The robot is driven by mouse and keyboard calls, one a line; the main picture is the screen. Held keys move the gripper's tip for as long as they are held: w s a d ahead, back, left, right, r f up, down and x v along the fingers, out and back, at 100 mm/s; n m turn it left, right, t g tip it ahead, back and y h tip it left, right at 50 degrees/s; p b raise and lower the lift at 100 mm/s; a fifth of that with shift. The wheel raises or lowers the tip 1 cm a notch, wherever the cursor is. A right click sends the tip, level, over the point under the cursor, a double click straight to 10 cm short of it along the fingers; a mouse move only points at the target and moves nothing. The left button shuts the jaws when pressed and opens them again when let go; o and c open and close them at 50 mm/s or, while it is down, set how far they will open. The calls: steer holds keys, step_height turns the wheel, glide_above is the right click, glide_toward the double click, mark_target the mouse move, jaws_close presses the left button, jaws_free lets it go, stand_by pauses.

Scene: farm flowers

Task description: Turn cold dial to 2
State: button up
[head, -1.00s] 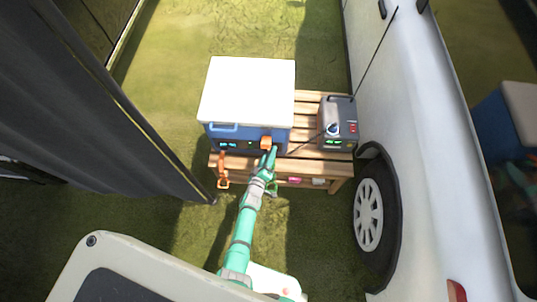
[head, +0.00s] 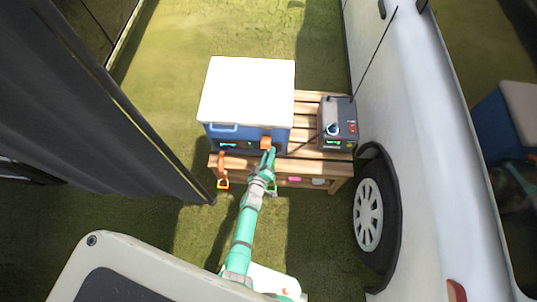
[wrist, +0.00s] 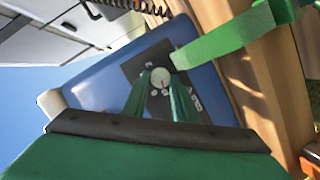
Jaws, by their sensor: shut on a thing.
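In the head view, my gripper (head: 268,160) is at the right part of the front of the blue cooler with a white lid (head: 247,92).
The cooler stands on a wooden slatted bench (head: 305,108). A grey power box (head: 337,125) with a cable stands to its right. A white vehicle (head: 385,90) is on the right, and a dark curtain (head: 90,100) hangs on the left.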

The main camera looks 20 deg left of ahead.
steer(key=m+y, duration=0.1)
steer(key=m, duration=0.2)
steer(key=m+g+y, duration=0.1)
steer(key=m, duration=0.1)
steer(key=shift+d+r+m+y, duration=0.1)
steer(key=shift+d+m+y, duration=0.1)
steer(key=shift+m+y, duration=0.2)
stand_by(0.5)
steer(key=shift+m+g, duration=0.3)
steer(key=shift+m, duration=0.1)
steer(key=m+y, duration=0.2)
steer(key=m, duration=0.2)
steer(key=d+m+y, duration=0.1)
steer(key=m+y, duration=0.1)
steer(key=m, duration=0.2)
steer(key=f+m+y, duration=0.1)
steer(key=m+y, duration=0.1)
steer(key=m, duration=0.2)
steer(key=shift+w+d+m, duration=0.2)
steer(key=shift+w+m, duration=0.05)
steer(key=shift+m, duration=0.05)
steer(key=shift+f+m+t, duration=0.1)
steer(key=shift+m+t, duration=0.6)
steer(key=shift+m, duration=0.7)
steer(key=shift+m+y, duration=0.3)
